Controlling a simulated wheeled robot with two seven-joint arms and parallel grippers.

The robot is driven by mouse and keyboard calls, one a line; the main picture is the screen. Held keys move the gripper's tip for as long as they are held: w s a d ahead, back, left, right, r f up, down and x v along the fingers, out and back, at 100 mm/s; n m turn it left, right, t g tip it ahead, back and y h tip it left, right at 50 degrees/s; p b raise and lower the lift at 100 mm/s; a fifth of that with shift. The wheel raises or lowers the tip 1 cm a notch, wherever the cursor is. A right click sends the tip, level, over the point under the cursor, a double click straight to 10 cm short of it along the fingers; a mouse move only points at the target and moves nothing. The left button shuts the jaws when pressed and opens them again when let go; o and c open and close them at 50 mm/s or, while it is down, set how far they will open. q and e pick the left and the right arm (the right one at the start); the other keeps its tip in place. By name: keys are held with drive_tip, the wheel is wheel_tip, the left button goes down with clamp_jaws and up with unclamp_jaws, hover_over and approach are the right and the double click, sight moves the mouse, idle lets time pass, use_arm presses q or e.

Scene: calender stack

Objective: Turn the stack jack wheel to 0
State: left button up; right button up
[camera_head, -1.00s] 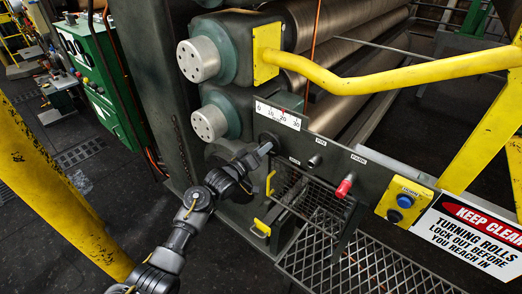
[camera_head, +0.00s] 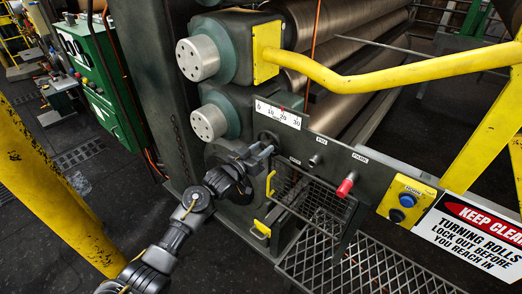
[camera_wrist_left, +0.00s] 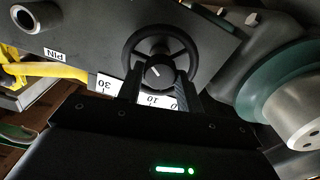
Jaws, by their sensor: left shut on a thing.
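The stack jack wheel (camera_wrist_left: 160,35) is a dark round handwheel with a central hub, on the dark machine panel. It shows in the head view too (camera_head: 268,138), partly behind my gripper. My left gripper (camera_wrist_left: 158,92) is shut on the wheel, one finger on each side of the hub. In the head view my left gripper (camera_head: 264,152) reaches the panel from the lower left. A white scale (camera_head: 278,114) marked 0, 10, 20 and 30 sits just above the wheel. A small red mark shows near its top edge; its exact reading is too small to tell. My right gripper is out of view.
A red-tipped knob (camera_head: 346,186) and a yellow button box (camera_head: 405,199) sit to the right. A wire-mesh basket (camera_head: 310,200) with yellow handles hangs below the panel. A yellow rail (camera_head: 400,78) crosses in front of the rolls. A yellow post (camera_head: 50,180) stands at left.

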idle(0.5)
use_arm(q)
drive_tip(key=o, duration=1)
drive_tip(key=b+v, duration=0.2)
drive_tip(key=v, duration=0.8)
drive_tip(key=shift+s+a, duration=0.25)
drive_tip(key=shift+a, duration=0.05)
drive_tip(key=shift+d+f+b, duration=0.15)
drive_tip(key=shift+d+b, duration=0.05)
drive_tip(key=shift+b, duration=0.35)
